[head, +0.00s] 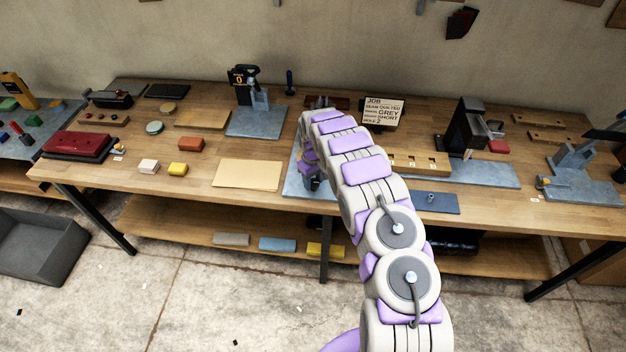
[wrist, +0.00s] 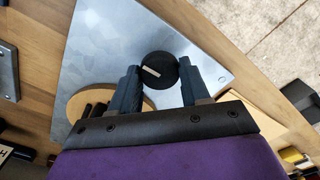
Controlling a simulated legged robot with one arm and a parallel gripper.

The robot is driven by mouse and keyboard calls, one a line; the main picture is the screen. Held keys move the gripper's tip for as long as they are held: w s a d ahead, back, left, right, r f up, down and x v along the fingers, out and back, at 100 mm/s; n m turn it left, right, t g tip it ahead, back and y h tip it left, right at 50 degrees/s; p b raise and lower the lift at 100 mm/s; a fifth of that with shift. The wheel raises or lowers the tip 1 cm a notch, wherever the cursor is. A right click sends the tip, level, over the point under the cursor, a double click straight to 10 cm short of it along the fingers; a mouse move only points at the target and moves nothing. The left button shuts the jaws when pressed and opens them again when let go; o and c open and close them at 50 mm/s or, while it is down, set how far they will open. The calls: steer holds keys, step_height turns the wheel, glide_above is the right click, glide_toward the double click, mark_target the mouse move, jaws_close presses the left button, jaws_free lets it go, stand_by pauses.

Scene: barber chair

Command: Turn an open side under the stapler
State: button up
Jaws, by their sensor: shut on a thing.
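In the wrist view, the two dark fingers of my gripper (wrist: 160,88) are at a round black knob (wrist: 158,71) with a pale bar mark. My gripper is shut on the knob, which sits over a grey metal plate (wrist: 105,50). In the head view, my gripper (head: 311,181) is low at the plate (head: 294,188), mostly hidden by my arm. A dark upright machine (head: 466,125) stands right of centre and another with a "0" display (head: 240,80) stands left; I cannot tell which is the stapler. No open side is clearly visible.
A job card (head: 382,112) reads GREY, SHORT and HOLE 2. A tan sheet (head: 248,174) lies left of my gripper, and a holed wooden block (head: 425,163) lies right. A round wooden piece (wrist: 82,104) is beside the fingers. The table's front edge is close.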

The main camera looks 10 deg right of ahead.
mark_target(313, 182)
steer(key=shift+s, duration=0.15)
steer(key=o, duration=1)
steer(key=shift+o, duration=0.2)
steer(key=shift+r, duration=0.1)
step_height(313, 182, up, 17)
steer(key=shift+p, duration=0.35)
